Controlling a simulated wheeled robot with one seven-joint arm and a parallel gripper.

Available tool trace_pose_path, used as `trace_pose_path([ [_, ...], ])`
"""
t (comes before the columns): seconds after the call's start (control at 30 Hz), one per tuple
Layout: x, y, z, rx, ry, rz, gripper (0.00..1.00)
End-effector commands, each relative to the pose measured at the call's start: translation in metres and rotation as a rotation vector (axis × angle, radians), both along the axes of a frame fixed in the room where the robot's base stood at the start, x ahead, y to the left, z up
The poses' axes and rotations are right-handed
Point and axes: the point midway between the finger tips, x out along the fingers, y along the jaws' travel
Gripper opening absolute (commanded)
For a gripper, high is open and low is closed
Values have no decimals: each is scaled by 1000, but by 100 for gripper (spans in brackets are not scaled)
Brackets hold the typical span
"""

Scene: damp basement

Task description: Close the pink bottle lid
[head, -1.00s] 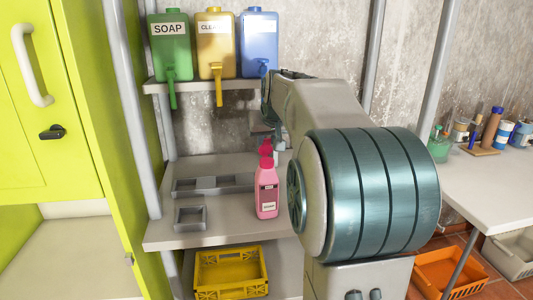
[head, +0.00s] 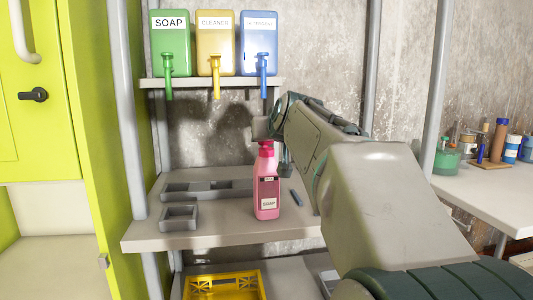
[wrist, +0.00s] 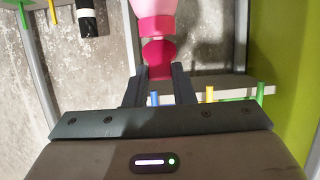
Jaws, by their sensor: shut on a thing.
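The pink bottle (head: 266,192) stands upright on the grey shelf (head: 240,238), its label facing the head camera. Its darker pink lid (head: 266,148) is at the top of the bottle. In the wrist view, which shows the scene upside down, the pale bottle body is at the top edge and the lid (wrist: 159,50) points down toward my gripper (wrist: 159,72). The fingertips are on either side of the lid's end, shut on it. I cannot tell whether the lid is fully closed. In the head view my arm hides most of the gripper.
Green (head: 169,42), yellow (head: 214,42) and blue (head: 258,42) dispensers stand on the upper shelf, spouts hanging down. A grey divided tray (head: 182,191) and small grey box (head: 180,216) lie left of the bottle. A yellow crate (head: 225,284) is below. A metal post (head: 132,120) stands left.

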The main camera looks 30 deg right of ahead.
Motion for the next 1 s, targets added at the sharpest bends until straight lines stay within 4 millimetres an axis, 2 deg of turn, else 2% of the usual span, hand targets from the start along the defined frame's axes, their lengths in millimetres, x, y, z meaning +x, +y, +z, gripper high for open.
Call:
trace_pose_path([
  [0.03,-1,1,-12,-5,-24,1,0],
  [1.0,-11,5,-30,-85,-382,8,0],
])
